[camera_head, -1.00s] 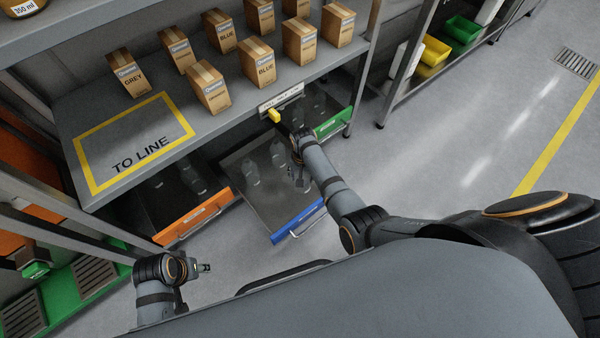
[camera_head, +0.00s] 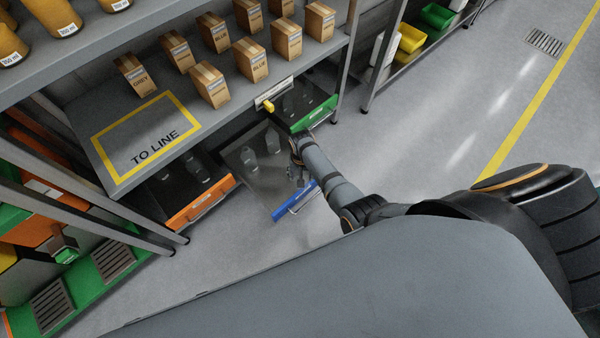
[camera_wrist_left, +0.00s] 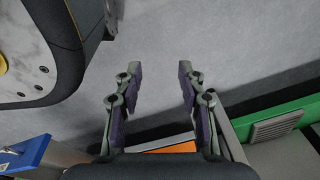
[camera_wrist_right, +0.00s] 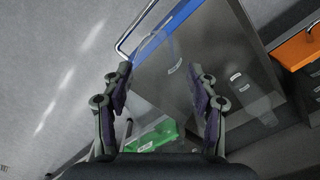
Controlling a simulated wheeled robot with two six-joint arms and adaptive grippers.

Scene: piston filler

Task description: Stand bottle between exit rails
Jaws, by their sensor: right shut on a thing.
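My right gripper (camera_wrist_right: 160,72) is shut on a clear bottle (camera_wrist_right: 174,58) with a small pale label, over the open drawer with the blue front. The bottle is see-through, so its outline is faint. In the head view, my right gripper (camera_head: 299,170) is small and dark beside that drawer. I see no exit rails in any view.
The blue-fronted drawer (camera_head: 296,199) is pulled out below a shelf (camera_head: 95,165) with boxes and a yellow TO LINE frame. An orange-fronted drawer (camera_head: 200,204) and a green-fronted one (camera_head: 312,114) flank it. Open floor (camera_head: 430,130) lies to the right.

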